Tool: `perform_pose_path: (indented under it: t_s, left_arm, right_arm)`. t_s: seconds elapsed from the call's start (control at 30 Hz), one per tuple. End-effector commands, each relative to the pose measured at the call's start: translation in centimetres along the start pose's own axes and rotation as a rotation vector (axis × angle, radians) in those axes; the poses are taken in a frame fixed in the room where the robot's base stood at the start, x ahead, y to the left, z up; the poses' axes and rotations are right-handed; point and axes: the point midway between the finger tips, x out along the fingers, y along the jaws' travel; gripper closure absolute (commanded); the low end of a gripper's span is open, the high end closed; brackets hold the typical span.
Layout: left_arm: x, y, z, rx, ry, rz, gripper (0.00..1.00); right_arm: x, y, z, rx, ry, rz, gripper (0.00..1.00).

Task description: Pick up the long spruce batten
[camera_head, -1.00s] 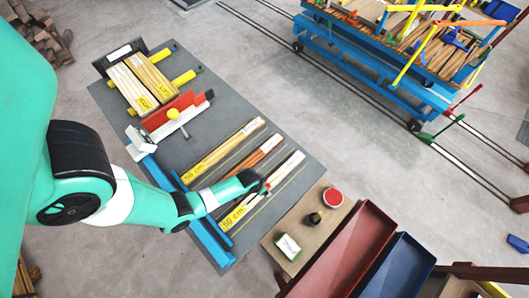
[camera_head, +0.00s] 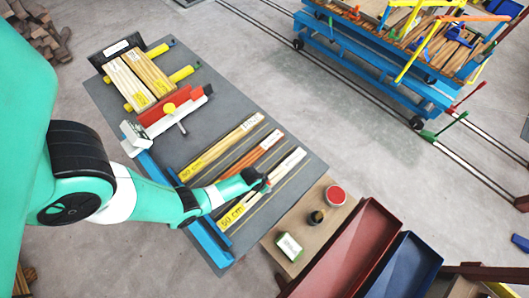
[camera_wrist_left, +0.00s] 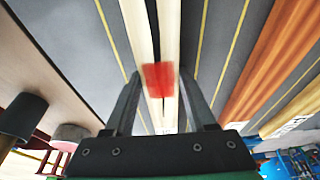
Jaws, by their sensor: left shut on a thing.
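The pale spruce batten (camera_head: 288,167) lies in the row at the right side of the grey mat, beside a yellow 50 cm label (camera_head: 231,215). My left gripper (camera_head: 264,184) is over it in the head view. In the left wrist view, the jaws (camera_wrist_left: 160,105) stand on either side of the pale wood (camera_wrist_left: 138,28), which shows as two strips with a dark gap and a red patch across them. The jaws are shut on it. The wood still appears low over the mat; any lift is too small to tell. My right gripper is not in view.
Orange-brown battens (camera_head: 256,154) and yellowish battens (camera_head: 225,148) lie in neighbouring rows. A red and white fixture (camera_head: 170,118) and a rack of labelled wood (camera_head: 137,78) stand further back. Red (camera_head: 345,250) and blue (camera_head: 402,268) trays and a board with cans (camera_head: 300,225) are at the right.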

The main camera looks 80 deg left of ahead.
Motion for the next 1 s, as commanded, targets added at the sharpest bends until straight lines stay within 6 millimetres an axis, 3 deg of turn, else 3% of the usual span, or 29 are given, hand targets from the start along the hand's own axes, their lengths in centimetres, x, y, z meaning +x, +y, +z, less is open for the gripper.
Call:
perform_pose_path:
  t_s: [0.03, 0.1, 0.53, 0.67, 1.0]
  left_arm:
    - [0.0, 0.0, 0.0, 0.0, 0.0, 0.0, 0.88]
    - [0.0, 0.0, 0.0, 0.0, 0.0, 0.0, 1.0]
    - [-0.8, 0.0, -0.3, 0.0, 0.001, 0.0, 1.0]
    - [-2.9, 0.0, -0.9, 0.0, 0.004, 0.001, 1.0]
    - [-9.4, 0.0, -2.7, 0.0, 0.001, 0.0, 1.0]
  right_arm:
    - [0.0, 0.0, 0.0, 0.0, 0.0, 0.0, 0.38]
    - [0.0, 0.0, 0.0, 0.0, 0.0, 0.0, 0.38]
    - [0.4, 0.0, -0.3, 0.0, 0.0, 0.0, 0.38]
    - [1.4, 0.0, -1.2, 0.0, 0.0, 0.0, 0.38]
    - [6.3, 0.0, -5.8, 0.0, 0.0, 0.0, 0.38]
